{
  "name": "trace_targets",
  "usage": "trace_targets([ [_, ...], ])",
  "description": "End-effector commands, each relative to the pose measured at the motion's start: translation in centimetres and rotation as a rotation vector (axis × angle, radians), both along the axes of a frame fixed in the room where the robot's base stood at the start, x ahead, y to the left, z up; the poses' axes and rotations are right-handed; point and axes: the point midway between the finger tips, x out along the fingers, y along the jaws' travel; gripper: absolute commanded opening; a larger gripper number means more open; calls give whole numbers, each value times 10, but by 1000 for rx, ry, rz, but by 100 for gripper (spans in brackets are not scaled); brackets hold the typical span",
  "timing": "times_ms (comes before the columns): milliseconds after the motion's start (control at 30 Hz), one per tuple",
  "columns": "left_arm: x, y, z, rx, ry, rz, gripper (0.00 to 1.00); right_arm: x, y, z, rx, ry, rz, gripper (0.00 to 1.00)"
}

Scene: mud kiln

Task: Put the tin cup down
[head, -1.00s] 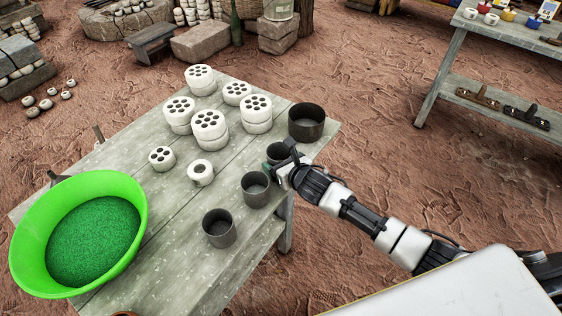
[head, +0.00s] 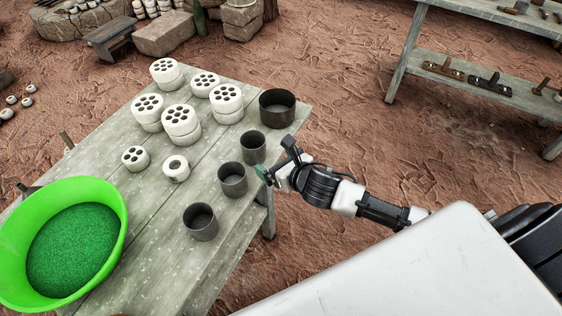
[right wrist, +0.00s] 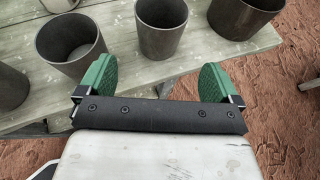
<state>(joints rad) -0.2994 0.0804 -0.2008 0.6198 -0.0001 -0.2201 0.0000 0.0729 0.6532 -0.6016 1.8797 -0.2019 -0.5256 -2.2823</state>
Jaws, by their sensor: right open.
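Three grey tin cups stand upright in a row along the right edge of the wooden table: a near one (head: 200,224), a middle one (head: 232,181) and a far one (head: 252,149). My right gripper (head: 276,158) is open and empty, just off the table edge beside the far cup. In the right wrist view the green-padded fingers (right wrist: 156,82) are spread wide, with the far cup (right wrist: 162,32) ahead of the gap and clear of both pads. The middle cup (right wrist: 72,46) is partly hidden behind the left finger. My left gripper is not in view.
A wider dark pot (head: 277,110) stands behind the far cup. Several white pierced clay pieces (head: 180,122) cover the table's middle and back. A green basin (head: 118,222) with green grains sits at the left. Another bench (head: 398,62) stands at the upper right.

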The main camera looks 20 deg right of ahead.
Motion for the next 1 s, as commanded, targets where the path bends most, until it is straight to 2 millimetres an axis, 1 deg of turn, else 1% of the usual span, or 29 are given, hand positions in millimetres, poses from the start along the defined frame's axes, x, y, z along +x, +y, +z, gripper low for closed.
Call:
trace_targets([
  [33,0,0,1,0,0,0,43,-7,-2,2,-3,1,1,94],
  [167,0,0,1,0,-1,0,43,-15,-4,6,-2,0,0,94],
  [433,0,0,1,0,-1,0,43,-17,-5,7,0,1,-1,94],
  [500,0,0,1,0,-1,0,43,-17,-7,1,21,16,-18,94],
  [567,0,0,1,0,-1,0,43,-16,-12,-12,73,53,-59,94],
  [667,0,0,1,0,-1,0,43,-17,-27,-56,250,168,-204,94],
  [700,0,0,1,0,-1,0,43,-20,-36,-80,347,228,-291,94],
  [767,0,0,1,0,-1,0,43,-31,-49,-122,513,326,-446,94],
  [800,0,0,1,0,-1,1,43,-41,-57,-151,631,388,-559,94],
  [867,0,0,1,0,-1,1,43,-63,-68,-195,805,473,-743,94],
  [900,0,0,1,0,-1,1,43,-81,-74,-223,916,524,-872,94],
  [967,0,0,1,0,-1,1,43,-114,-80,-264,1080,586,-1074,94],
  [1000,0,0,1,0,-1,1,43,-139,-82,-290,1186,619,-1217,94],
])
